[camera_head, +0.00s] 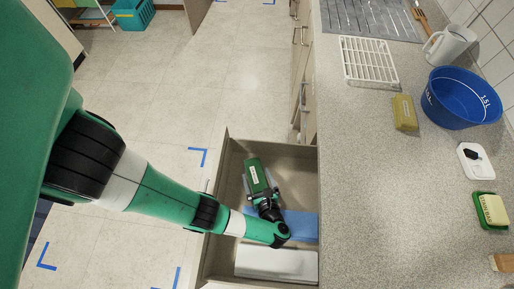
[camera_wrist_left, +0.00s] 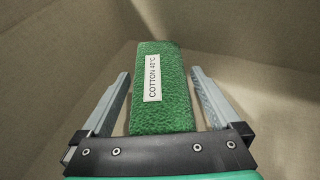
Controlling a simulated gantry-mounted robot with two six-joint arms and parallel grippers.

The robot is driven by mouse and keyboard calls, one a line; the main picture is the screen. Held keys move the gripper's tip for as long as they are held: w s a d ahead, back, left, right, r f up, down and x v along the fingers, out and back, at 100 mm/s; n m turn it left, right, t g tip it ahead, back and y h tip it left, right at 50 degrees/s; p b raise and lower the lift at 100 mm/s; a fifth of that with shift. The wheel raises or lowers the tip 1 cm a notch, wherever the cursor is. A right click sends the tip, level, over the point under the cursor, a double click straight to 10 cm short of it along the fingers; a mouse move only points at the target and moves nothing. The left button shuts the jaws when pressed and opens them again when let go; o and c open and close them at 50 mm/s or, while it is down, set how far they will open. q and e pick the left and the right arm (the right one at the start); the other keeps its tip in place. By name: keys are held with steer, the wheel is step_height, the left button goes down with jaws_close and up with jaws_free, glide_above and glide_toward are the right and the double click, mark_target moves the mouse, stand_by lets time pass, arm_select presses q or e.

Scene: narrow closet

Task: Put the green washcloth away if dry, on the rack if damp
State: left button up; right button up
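The green washcloth (camera_head: 255,173) lies in the open drawer (camera_head: 225,165) below the counter edge, folded into a long block. In the left wrist view the washcloth (camera_wrist_left: 174,95) carries a white label reading "COTTON 40°C". My left gripper (camera_head: 260,184) reaches down into the drawer at the near end of the cloth. In the wrist view its fingers (camera_wrist_left: 160,74) are apart, one on each side of the cloth, with gaps showing. Whether the cloth is damp cannot be told. The white wire rack (camera_head: 368,61) stands empty on the counter. My right gripper is not in view.
The drawer also holds a blue cloth (camera_head: 303,226) and a white block (camera_head: 277,264). On the counter are a yellow-brown bar (camera_head: 404,113), a blue basin (camera_head: 452,102), a white jug (camera_head: 447,46), a white dish (camera_head: 470,169) and a green-edged sponge (camera_head: 491,210).

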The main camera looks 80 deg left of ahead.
mark_target(258, 179)
arm_select(q)
steer(key=shift+r, duration=0.15)
steer(key=shift+d+r, duration=0.15)
steer(key=v, duration=0.5)
steer(key=shift+w+d, duration=0.1)
steer(key=shift+d, duration=0.15)
steer(key=p+v, duration=0.2)
steer(key=v, duration=0.3)
steer(key=shift+r, duration=0.15)
steer(key=shift+d+r, duration=0.15)
steer(key=shift+d, duration=0.4)
